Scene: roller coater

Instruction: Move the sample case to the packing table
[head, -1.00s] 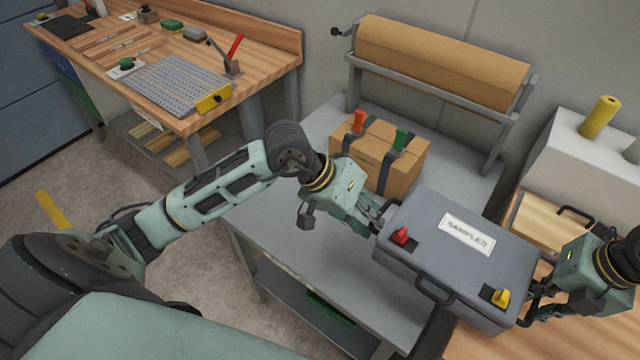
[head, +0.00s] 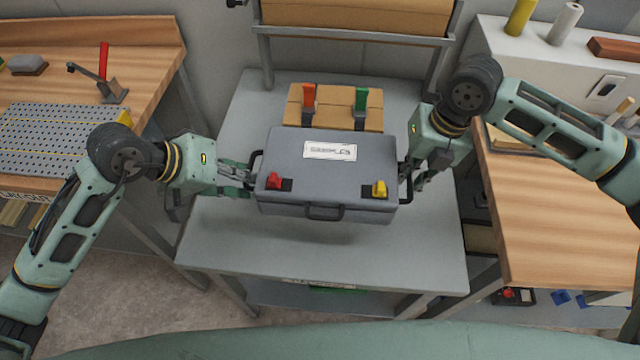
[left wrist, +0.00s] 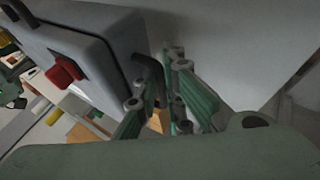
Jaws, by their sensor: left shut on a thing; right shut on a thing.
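The grey sample case (head: 330,178) with a white label and red and yellow latches is held level between my two grippers, over the grey packing table (head: 320,250). A shadow on the tabletop below suggests that it is above the surface. My left gripper (head: 250,180) is shut on the case's left side handle. The left wrist view shows its fingers (left wrist: 160,105) around the dark handle (left wrist: 150,75) beside the case (left wrist: 85,45). My right gripper (head: 408,180) is shut on the right side handle, with its fingertips partly hidden.
A cardboard box (head: 333,97) with orange and green clamps stands behind the case. A brown paper roll (head: 355,15) is on a rack at the back. Wooden benches stand left (head: 110,70) and right (head: 550,220). The front tabletop is clear.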

